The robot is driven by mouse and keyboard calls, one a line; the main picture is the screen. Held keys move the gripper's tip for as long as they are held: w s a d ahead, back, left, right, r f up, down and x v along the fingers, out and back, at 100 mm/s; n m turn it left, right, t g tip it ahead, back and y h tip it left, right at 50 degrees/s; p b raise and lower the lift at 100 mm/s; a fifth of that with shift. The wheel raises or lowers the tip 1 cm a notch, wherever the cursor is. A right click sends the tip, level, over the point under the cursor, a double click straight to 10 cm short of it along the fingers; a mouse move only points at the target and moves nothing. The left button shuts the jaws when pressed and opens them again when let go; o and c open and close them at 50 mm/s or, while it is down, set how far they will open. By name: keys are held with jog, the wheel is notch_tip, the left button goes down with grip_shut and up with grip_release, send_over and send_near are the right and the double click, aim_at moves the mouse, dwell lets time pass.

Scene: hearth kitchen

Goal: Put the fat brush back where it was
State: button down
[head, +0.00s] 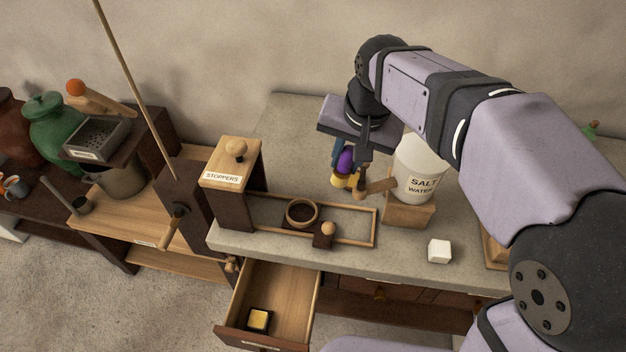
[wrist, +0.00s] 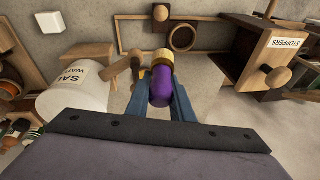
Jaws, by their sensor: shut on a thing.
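My gripper (head: 346,168) hangs above the grey counter, left of the salt water bucket. Its blue fingers also show in the wrist view (wrist: 163,92), closed on a stubby purple thing (wrist: 161,88) with a tan end pointing away from the palm. In the head view the purple thing (head: 345,161) shows between the fingers, with yellow below it. It may be the fat brush, but I see no bristles clearly. I cannot tell whether its lower end touches anything. No other brush is plainly in view.
The salt water bucket (head: 420,167) with its wooden spout stands close on the right. A wooden frame (head: 361,242) with a round ring (head: 301,212) lies on the counter in front. The stoppers box (head: 232,172) stands left. An open drawer (head: 284,285) holds a yellow block (head: 259,319). A white cube (head: 439,250) sits right.

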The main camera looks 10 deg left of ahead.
jog(key=w+a+f+n+t+p, duration=0.1)
jog(key=w+a+f+n, duration=0.1)
jog(key=w+a+f, duration=0.4)
jog(key=w+a+f+n+t+p, duration=0.1)
jog(key=w+a+f+n, duration=0.15)
jog(key=w, duration=0.45)
jog(key=shift+w+a+f+p, duration=0.1)
jog(key=shift+f+p, duration=0.2)
jog(key=shift+f, duration=1.35)
jog(key=shift+s+a+f+p, duration=0.15)
jog(key=shift+f+p, duration=0.15)
jog(key=shift+f, duration=1.35)
jog(key=shift+w+a+f+p, duration=0.15)
jog(key=shift+f+p, duration=0.15)
jog(key=shift+f, duration=1.35)
jog(key=shift+f, duration=0.1)
jog(key=shift+f, duration=0.15)
jog(key=c, duration=1.6)
grip_release()
jog(key=shift+o, duration=0.2)
